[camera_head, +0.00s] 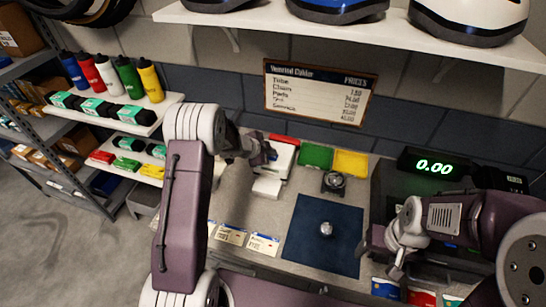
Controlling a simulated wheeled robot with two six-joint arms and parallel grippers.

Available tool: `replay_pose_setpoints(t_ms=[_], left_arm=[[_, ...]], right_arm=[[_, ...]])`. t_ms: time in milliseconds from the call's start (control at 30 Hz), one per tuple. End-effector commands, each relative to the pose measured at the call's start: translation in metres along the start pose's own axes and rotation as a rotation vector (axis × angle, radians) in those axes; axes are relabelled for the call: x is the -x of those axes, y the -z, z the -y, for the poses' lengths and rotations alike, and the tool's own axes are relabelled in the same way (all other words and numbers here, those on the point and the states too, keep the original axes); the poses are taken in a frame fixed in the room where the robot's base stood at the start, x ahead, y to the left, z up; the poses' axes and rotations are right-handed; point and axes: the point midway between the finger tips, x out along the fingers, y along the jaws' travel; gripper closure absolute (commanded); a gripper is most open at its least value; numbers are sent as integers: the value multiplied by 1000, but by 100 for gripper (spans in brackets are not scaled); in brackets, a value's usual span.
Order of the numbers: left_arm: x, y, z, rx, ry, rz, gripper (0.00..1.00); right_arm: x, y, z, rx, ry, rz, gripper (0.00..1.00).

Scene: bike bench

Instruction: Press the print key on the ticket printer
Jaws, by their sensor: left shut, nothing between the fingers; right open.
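My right gripper (380,256) is open and empty over the counter's right part, beside the blue mat (322,236).
A black register with a green 0.00 display (434,167) stands at the right. A shiny knob (326,229) is on the mat. A helmet shelf (370,26) overhangs the back.

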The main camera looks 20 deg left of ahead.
Motion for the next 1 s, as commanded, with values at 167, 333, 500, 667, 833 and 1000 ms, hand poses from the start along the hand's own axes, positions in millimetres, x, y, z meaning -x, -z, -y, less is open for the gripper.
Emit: replay_pose_setpoints(t_ms=[167,333,500,667,833,1000], left_arm=[[0,0,0,0,0,0,100],[-1,-1,-1,0,0,0,100],[-2,-1,-1,0,0,0,100],[3,2,2,0,0,0,100],[8,6,6,1,0,0,100],[6,5,5,1,1,0,100]], right_arm=[[0,0,0,0,0,0,31],[-1,0,0,0,0,0,31],[-1,0,0,0,0,0,31],[6,1,0,0,0,0,31],[15,2,0,0,0,0,31],[13,1,0,0,0,0,31]])
